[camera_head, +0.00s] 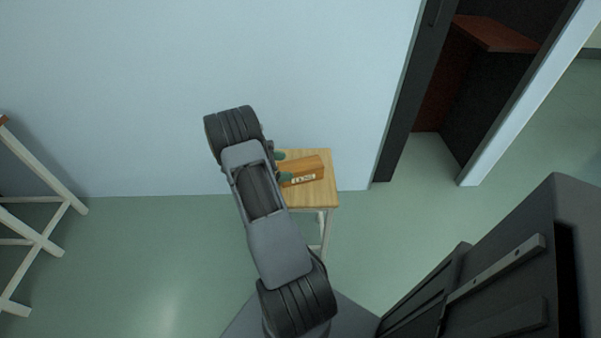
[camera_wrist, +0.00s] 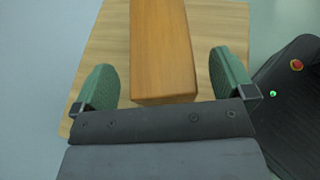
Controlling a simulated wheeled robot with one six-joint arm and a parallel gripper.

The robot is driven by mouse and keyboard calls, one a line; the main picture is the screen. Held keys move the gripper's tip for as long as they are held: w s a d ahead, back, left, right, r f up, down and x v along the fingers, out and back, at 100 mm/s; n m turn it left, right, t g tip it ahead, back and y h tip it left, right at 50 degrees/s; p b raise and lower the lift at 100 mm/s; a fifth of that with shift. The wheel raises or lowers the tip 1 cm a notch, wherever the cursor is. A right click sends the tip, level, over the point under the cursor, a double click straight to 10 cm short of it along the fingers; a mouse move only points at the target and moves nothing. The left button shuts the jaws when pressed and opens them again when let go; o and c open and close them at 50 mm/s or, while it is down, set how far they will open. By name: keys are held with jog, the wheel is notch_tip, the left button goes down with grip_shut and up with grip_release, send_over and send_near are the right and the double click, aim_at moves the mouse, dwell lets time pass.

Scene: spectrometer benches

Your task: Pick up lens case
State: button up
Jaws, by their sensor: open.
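The lens case (camera_head: 304,170) is an orange-brown wooden block with a dark-lettered pale label on its near side. It lies on a small wooden stool (camera_head: 322,196) against the wall. In the wrist view the case (camera_wrist: 163,50) runs up from between the fingers. My gripper (camera_wrist: 166,78) is open, with one green finger pad on each side of the case. In the head view my arm hides the left part of the stool, and my gripper (camera_head: 281,166) shows at the case's left end.
A pale wall (camera_head: 250,60) stands right behind the stool. A white-legged table (camera_head: 40,235) is at the left. A dark door frame (camera_head: 412,95) and an opening are at the right. A dark cabinet-like body (camera_head: 510,280) fills the lower right. Green floor (camera_head: 140,260) is clear at the left.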

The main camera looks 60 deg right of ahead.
aim_at(291, 166)
jog(key=shift+x, duration=1.5)
jog(key=shift+c, duration=0.5)
jog(key=c, duration=1)
